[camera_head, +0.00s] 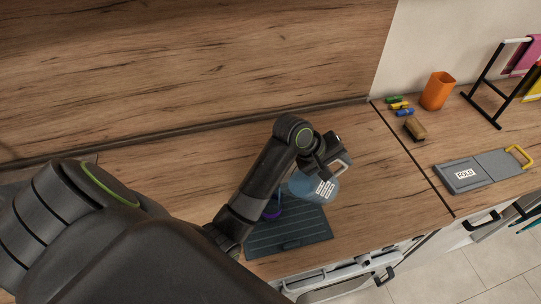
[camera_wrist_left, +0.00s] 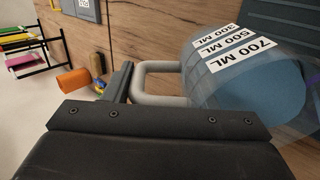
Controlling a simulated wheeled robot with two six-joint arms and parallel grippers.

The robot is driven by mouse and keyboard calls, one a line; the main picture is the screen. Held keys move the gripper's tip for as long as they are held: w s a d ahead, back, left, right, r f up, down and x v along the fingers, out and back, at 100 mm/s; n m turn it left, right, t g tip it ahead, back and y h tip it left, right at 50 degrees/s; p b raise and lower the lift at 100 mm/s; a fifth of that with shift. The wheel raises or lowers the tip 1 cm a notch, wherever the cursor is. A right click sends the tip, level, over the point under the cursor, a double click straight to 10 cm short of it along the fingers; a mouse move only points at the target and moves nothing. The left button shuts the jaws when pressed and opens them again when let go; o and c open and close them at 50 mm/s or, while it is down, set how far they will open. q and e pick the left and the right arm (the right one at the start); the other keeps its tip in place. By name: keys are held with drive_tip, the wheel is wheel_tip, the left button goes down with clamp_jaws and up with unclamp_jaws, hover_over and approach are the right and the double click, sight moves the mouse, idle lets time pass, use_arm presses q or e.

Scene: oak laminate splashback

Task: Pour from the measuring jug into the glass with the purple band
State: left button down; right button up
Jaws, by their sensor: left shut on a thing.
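The measuring jug (camera_head: 324,187) is clear and bluish, with white volume labels. It is large in the left wrist view (camera_wrist_left: 240,85), with its grey handle (camera_wrist_left: 158,82) toward the gripper. My left gripper (camera_head: 337,163) is shut on that handle and holds the jug over the right part of the dark mat. The jug looks tilted; how far, I cannot tell. The glass with the purple band (camera_head: 272,209) stands on the mat, left of the jug and partly hidden by my left forearm. Its rim and contents are not clear. My right gripper is not in view.
The dark ribbed mat (camera_head: 290,238) lies near the counter's front edge. To the right are an orange cup (camera_head: 437,91), small coloured pieces (camera_head: 400,105), a brown block (camera_head: 415,128), a grey folding board (camera_head: 481,172) and a black rack (camera_head: 488,95). The wooden splashback (camera_head: 190,60) closes the back.

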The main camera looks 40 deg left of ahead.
use_arm(q)
drive_tip(key=shift+r, duration=0.1)
drive_tip(key=shift+w, duration=0.1)
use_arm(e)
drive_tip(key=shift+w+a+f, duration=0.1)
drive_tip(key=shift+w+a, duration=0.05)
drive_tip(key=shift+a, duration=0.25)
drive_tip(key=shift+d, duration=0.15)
